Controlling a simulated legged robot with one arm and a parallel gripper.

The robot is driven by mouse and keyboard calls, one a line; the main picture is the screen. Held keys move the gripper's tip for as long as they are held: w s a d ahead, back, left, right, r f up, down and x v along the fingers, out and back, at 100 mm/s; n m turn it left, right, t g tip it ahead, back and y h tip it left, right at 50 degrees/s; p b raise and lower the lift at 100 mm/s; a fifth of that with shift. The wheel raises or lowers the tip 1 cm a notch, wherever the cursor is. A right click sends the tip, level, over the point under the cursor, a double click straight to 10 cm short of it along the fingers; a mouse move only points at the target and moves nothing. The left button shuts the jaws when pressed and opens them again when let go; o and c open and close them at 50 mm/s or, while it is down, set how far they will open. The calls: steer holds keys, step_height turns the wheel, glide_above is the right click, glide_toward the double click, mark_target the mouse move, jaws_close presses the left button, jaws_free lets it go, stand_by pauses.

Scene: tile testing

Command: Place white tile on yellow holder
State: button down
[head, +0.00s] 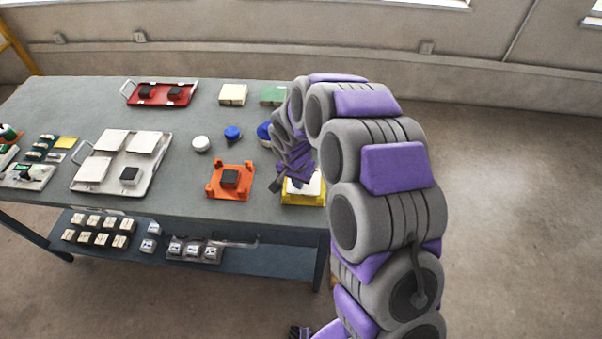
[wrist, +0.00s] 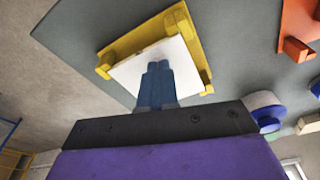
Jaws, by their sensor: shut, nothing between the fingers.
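The yellow holder (head: 303,201) stands at the table's front right corner, partly hidden by my arm; it also shows in the wrist view (wrist: 140,38). The white tile (wrist: 133,72) lies over the holder, between its raised yellow corner posts. One tile edge reaches to the holder's outer edge or past it; I cannot tell if it sits flat. A sliver of the tile shows in the head view (head: 312,187). My gripper (wrist: 158,66) is shut and empty, its blue fingertips over the middle of the tile. Whether they touch it is unclear.
An orange holder (head: 214,190) with a dark block stands to the left. Behind are blue (head: 233,132) and white (head: 200,143) round pieces. A white tray (head: 104,183) with white tiles lies further left. Open floor lies right of the table.

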steer(key=s, duration=0.2)
steer(key=s+a, duration=0.1)
steer(key=s, duration=0.1)
steer(key=s+a, duration=0.1)
steer(key=s, duration=0.1)
steer(key=shift+s+r+p, duration=0.2)
steer(key=shift+s+p, duration=0.15)
steer(key=shift+s+a, duration=0.35)
steer(key=shift+a, duration=0.05)
steer(key=shift+d, duration=0.25)
steer(key=s+d+r+n+g, duration=0.1)
steer(key=s+d+r, duration=0.4)
steer(key=d+r, duration=0.25)
steer(key=s+d+r+n, duration=0.1)
steer(key=s+d+r, duration=0.4)
steer(key=d+r, duration=0.25)
steer(key=s+d+r+n+g, duration=0.1)
steer(key=s+d+r, duration=0.1)
steer(key=s, duration=0.7)
steer(key=s+d+r+n+g, duration=0.1)
steer(key=s+d+r, duration=0.2)
steer(key=s, duration=0.7)
step_height(320, 180, up, 2)
steer(key=shift+y, duration=0.4)
